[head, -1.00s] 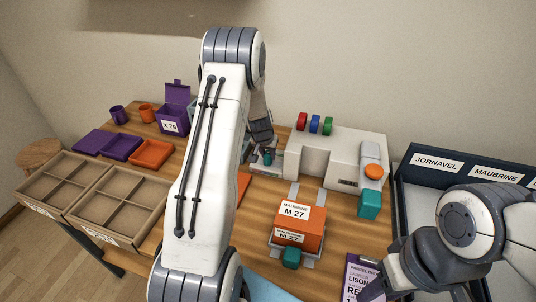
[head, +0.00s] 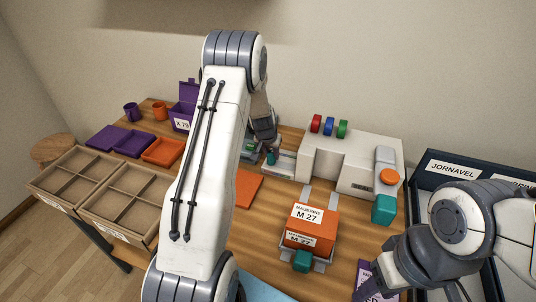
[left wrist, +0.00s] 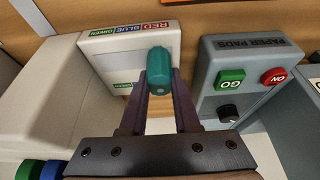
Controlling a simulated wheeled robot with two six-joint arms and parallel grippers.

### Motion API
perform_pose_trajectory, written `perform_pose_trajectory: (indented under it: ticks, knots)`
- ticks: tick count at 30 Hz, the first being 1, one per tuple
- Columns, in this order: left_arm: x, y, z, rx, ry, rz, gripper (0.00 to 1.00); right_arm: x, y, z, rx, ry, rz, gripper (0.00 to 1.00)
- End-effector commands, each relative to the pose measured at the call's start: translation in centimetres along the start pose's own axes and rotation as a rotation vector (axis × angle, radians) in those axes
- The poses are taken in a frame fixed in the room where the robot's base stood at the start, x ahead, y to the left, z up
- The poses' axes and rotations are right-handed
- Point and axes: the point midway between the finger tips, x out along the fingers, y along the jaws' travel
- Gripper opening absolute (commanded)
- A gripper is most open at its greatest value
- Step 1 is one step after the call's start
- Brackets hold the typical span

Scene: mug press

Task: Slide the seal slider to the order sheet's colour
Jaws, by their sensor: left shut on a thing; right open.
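My left gripper (left wrist: 160,100) is shut on the teal slider knob (left wrist: 159,62) in front of a white housing (left wrist: 105,50). The housing's top strip (left wrist: 142,30) reads RED, BLUE, GREEN; a lower green label (left wrist: 126,88) sits left of the knob. Which colour the slider is set to I cannot tell. In the head view the left gripper (head: 269,146) is at the left end of the white press (head: 330,150), partly behind my arm. The purple order sheet (head: 366,272) is mostly hidden by my right gripper (head: 415,291), which is open; its colour line is unreadable.
A grey PAPER PADS box (left wrist: 250,90) with GO and ON buttons stands close right of the left gripper. Red, blue and green rolls (head: 328,126) top the press. An orange M 27 box (head: 312,226) sits before it. Divided trays (head: 125,205) stand left, a dark-blue bin (head: 453,170) right.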

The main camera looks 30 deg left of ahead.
Motion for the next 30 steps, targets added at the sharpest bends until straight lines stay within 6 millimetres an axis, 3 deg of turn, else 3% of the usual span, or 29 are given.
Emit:
perform_pose_trajectory:
  ticks: [2,3,5,17,30]
  knots:
    - [-0.1,-0.4,0.0,-0.002,0.002,-0.004,0.0,0.0,0.0,0.0,0.0,0.0,0.0,0.5]
    - [-0.1,-0.5,0.0,-0.002,0.002,-0.005,0.37,0.0,0.0,0.0,0.0,0.0,0.0,0.5]
    - [-0.1,-0.5,0.0,-0.002,0.002,-0.004,0.6,0.0,0.0,0.0,0.0,0.0,0.0,0.5]
    - [-0.6,-0.1,-0.1,0.001,0.004,-0.002,0.6,0.0,0.0,0.0,0.0,0.0,0.0,0.5]
    - [-8.4,-0.2,-0.1,0.0,0.007,-0.004,0.6,0.7,0.1,0.0,0.0,0.0,0.0,0.5]
